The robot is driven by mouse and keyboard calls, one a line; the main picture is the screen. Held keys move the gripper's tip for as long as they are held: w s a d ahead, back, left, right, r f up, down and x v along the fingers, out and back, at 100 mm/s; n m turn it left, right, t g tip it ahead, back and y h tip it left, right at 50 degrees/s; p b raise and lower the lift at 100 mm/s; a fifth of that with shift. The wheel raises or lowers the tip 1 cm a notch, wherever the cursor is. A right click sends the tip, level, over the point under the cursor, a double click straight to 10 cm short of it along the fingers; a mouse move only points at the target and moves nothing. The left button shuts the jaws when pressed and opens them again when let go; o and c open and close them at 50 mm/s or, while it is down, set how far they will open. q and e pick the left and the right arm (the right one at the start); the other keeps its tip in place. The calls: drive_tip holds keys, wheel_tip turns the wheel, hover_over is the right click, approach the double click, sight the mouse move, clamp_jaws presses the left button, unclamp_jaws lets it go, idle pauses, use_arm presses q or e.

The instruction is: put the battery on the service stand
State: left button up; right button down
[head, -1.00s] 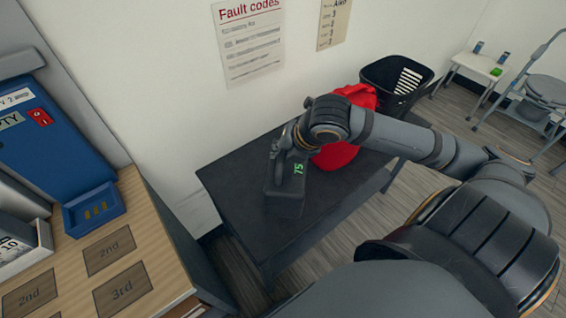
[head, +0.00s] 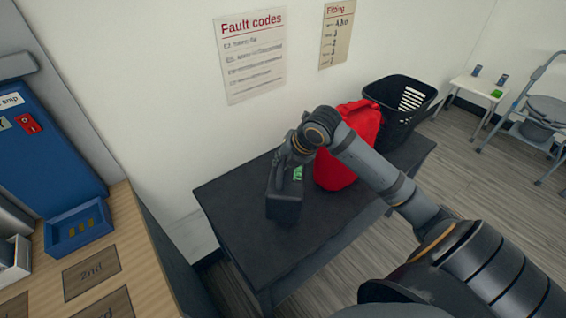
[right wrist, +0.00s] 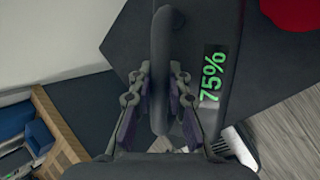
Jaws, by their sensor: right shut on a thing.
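The battery (head: 284,205) is a dark box with a top handle and a green charge display. In the right wrist view the display on the battery (right wrist: 212,75) reads 75%. My right gripper (head: 292,163) is shut on the battery's handle, and its fingers (right wrist: 160,105) sit either side of the handle in the right wrist view. The battery is upright over the left part of a dark table (head: 250,245); I cannot tell whether its base touches the top. No label in view names the service stand. My left gripper is not in view.
A red jug-like container (head: 335,172) stands close to the right of the battery, with a black basket (head: 392,125) behind it. A wooden counter (head: 135,255) with a blue unit (head: 45,140) is at left. The table's front left is clear.

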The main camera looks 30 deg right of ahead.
drive_tip(key=shift+w+d+f, duration=0.15)
drive_tip(key=shift+w+f, duration=0.2)
drive_tip(key=f, duration=0.3)
drive_tip(key=shift+w+d+f+b, duration=0.1)
drive_tip(key=shift+w+f+b, duration=0.1)
drive_tip(key=shift+b, duration=0.1)
drive_tip(key=c, duration=1.7)
unclamp_jaws()
drive_tip(key=shift+s+f, duration=0.1)
drive_tip(key=shift+f, duration=0.1)
drive_tip(key=o, duration=0.4)
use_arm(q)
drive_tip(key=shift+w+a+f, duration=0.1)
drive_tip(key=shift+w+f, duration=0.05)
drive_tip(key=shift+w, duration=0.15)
